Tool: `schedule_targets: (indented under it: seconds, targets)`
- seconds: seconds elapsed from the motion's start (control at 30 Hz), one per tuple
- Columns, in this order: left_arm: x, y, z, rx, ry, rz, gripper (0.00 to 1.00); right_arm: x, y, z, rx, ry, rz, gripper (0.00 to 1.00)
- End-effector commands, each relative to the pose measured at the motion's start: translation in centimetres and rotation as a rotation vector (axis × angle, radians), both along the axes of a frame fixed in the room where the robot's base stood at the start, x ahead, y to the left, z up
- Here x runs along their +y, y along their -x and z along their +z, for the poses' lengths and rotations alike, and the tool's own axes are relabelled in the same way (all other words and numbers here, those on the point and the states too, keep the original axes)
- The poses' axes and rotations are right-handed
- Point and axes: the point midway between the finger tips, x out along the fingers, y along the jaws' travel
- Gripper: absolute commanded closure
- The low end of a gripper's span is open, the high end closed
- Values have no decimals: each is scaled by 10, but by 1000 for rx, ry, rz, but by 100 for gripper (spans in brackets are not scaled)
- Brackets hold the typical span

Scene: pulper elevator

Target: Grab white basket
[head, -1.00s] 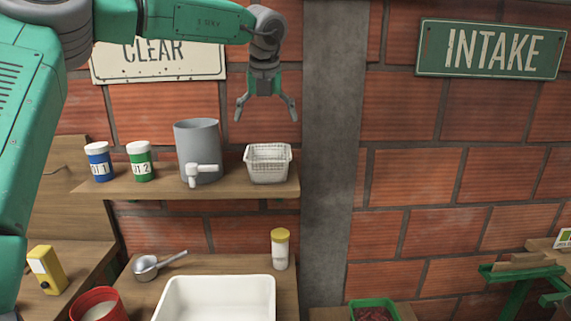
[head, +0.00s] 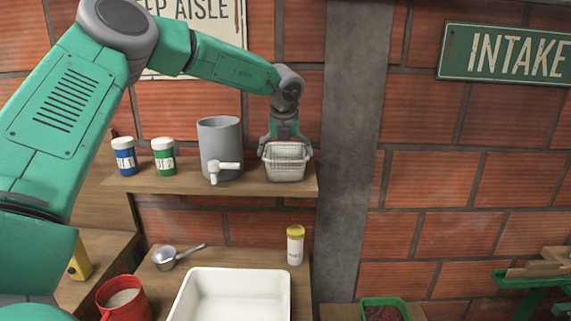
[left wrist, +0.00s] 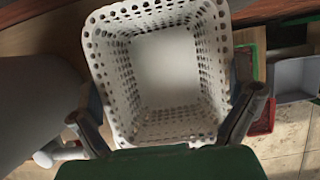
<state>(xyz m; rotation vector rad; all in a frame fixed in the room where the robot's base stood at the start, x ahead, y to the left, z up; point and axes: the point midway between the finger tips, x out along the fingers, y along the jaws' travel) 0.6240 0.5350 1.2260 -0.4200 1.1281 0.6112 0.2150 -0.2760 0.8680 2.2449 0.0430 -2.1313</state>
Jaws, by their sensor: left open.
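The white basket (head: 286,165) stands upright on the wooden wall shelf, at its right end. It has perforated walls and looks empty in the left wrist view (left wrist: 165,75). My left gripper (head: 286,148) is at the basket from above and behind it in the head view, its fingers partly hidden by the basket. In the left wrist view the open fingers (left wrist: 168,112) lie on either side of the basket. I cannot tell if they touch its walls. My right gripper is in no view.
A grey canister (head: 220,140) with a white tap stands close left of the basket. Blue (head: 124,157) and green (head: 163,158) jars stand farther left on the shelf (head: 235,188). Below are a white tub (head: 180,308), a scoop (head: 165,258), a yellow-capped bottle (head: 295,247) and a red mug (head: 123,300).

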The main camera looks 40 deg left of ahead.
Motion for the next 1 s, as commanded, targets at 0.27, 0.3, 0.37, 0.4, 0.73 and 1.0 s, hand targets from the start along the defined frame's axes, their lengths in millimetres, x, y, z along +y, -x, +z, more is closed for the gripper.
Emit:
schedule_targets:
  seconds: [0.27, 0.3, 0.37, 0.4, 0.73, 1.0]
  targets:
    - [-2, -2, -7, 2, -3, -1, 0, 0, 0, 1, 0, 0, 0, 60]
    - [-2, -1, -7, 2, -3, -1, 0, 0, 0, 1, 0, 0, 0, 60]
    - [-1, -1, -7, 2, -1, -1, 0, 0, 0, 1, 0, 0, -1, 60]
    - [0, -1, -8, 2, -1, -1, 0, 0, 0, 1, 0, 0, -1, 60]
    - [2, -2, -11, 3, 1, -1, 32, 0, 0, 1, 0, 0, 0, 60]
    - [2, -1, -12, 5, 0, -1, 32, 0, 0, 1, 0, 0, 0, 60]
